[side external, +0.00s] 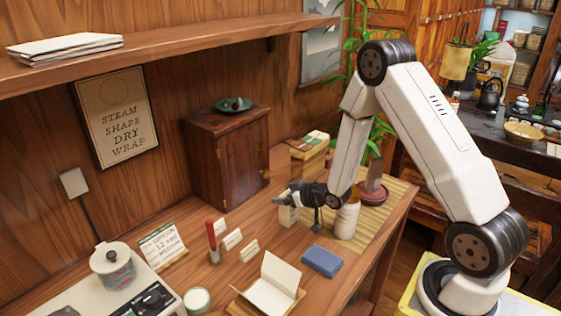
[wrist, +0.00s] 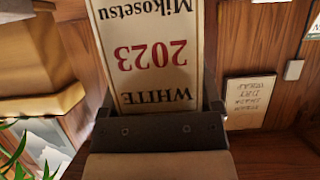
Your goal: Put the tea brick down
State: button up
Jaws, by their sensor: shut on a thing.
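The tea brick (wrist: 150,55) fills the middle of the wrist view as a cream-wrapped block, its label reading "WHITE 2023 Mikosetsu" upside down. My gripper (wrist: 160,118) is shut on it, with a dark jaw at each side of the wrapper. In the side view my gripper (side external: 292,196) reaches left, low over the wooden table (side external: 225,285). A small pale block (side external: 288,216) shows below the fingers and seems to be the brick. I cannot tell whether its bottom touches the table.
A wooden cabinet (side external: 228,160) stands behind, left of a box of wrapped bricks (side external: 309,150). A bamboo mat (side external: 375,225) holds a pale jar (side external: 347,218). A blue block (side external: 321,260), small cards (side external: 232,239) and an open notebook (side external: 270,287) lie in front.

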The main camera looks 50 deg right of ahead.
jog(key=shift+f, duration=0.1)
jog(key=o, duration=1.2)
jog(key=shift+c, duration=0.2)
jog(key=shift+s+r, duration=0.3)
jog(key=shift+s, duration=0.05)
jog(key=v, duration=0.6)
jog(key=shift+s, duration=0.3)
jog(key=shift+a+r, duration=0.1)
jog(key=shift+r, duration=0.1)
jog(key=s+a+r+g, duration=0.5)
jog(key=s+a+g, duration=0.5)
jog(key=s+a, duration=0.1)
jog(key=shift+s+a+r, duration=0.25)
jog(key=shift+s+a, duration=0.15)
